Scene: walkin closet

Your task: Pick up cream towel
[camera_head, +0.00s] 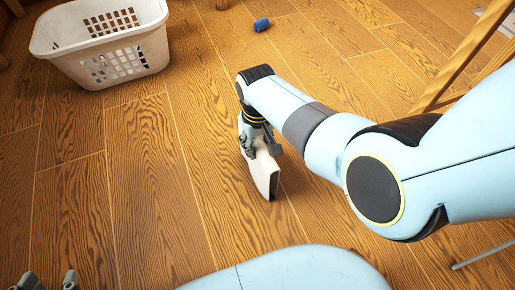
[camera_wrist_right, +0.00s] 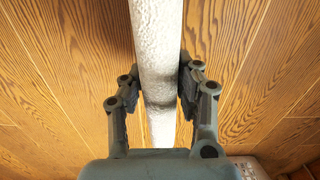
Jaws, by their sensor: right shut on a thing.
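The cream towel (camera_head: 264,172) is a flat, folded slab standing on edge at my right gripper (camera_head: 257,143), in the middle of the head view. In the right wrist view the towel (camera_wrist_right: 156,45) runs as a pale textured strip between the two fingers of the right gripper (camera_wrist_right: 159,88), which is shut on it. I cannot tell whether the towel's lower edge touches the floor. The tips of my left gripper (camera_head: 45,281) show at the bottom left corner of the head view; its opening is not clear.
A white laundry basket (camera_head: 105,50) with slotted sides stands on the wood floor at the upper left. A small blue object (camera_head: 262,24) lies at the top. A wooden frame (camera_head: 455,65) stands at the upper right. The floor left of the towel is clear.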

